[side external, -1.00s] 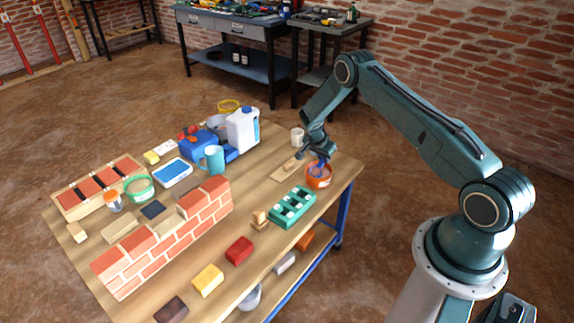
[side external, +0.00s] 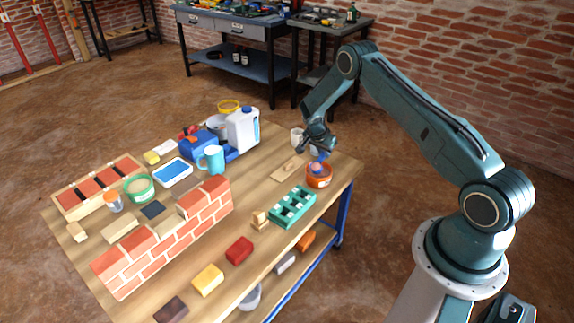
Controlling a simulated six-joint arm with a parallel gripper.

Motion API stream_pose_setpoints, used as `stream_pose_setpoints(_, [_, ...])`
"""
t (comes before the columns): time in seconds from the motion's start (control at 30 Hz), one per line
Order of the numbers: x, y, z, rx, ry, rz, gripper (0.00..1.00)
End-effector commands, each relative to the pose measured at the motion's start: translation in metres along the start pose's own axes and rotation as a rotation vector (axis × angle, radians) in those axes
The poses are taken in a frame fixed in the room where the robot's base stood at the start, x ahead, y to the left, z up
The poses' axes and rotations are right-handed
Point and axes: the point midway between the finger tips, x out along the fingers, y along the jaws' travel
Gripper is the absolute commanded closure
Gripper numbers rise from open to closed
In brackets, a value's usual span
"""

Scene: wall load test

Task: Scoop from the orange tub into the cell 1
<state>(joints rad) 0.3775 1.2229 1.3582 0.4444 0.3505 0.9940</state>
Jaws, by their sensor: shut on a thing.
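The orange tub (side external: 319,181) stands near the right end of the wooden table. My gripper (side external: 319,150) is directly above it, shut on a blue scoop (side external: 321,157). The scoop points down at the mouth of the tub, and a small pinkish patch shows at its lower end. I cannot tell whether the scoop carries anything or whether its tip is still inside the rim. The green tray with several cells (side external: 277,218) lies in front and to the left of the tub. Any cell numbers are too small to read.
A wooden board (side external: 284,173) lies left of the tub, and a white mug (side external: 297,134) stands behind it. A brick wall piece (side external: 165,243) stands farther left. The space between tub and tray is narrow.

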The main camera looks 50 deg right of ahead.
Motion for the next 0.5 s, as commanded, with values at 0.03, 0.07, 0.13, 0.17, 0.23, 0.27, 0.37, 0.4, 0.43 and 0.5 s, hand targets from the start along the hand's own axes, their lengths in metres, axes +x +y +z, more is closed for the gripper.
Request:
stream_pose_setpoints(0.03, [-0.003,0.0,-0.002,0.0,0.0,-0.001,1.0])
stream_pose_setpoints(0.07, [-0.005,0.0,-0.002,0.0,0.0,-0.001,1.0])
stream_pose_setpoints(0.13, [-0.008,0.0,-0.004,0.001,0.001,0.0,1.0])
stream_pose_setpoints(0.17, [-0.01,0.0,-0.005,0.0,0.001,0.0,1.0])
stream_pose_setpoints(0.23, [-0.013,0.0,-0.006,0.001,0.001,0.0,1.0])
stream_pose_setpoints(0.27, [-0.015,0.0,-0.007,0.001,0.001,-0.001,1.0])
stream_pose_setpoints(0.37, [-0.02,-0.001,-0.01,0.001,0.001,-0.002,1.0])
stream_pose_setpoints(0.4, [-0.022,-0.001,-0.011,0.001,0.001,-0.001,1.0])
stream_pose_setpoints(0.43, [-0.023,0.0,-0.011,0.001,0.001,-0.001,1.0])
stream_pose_setpoints(0.5, [-0.025,0.0,-0.012,0.001,0.001,0.0,1.0])
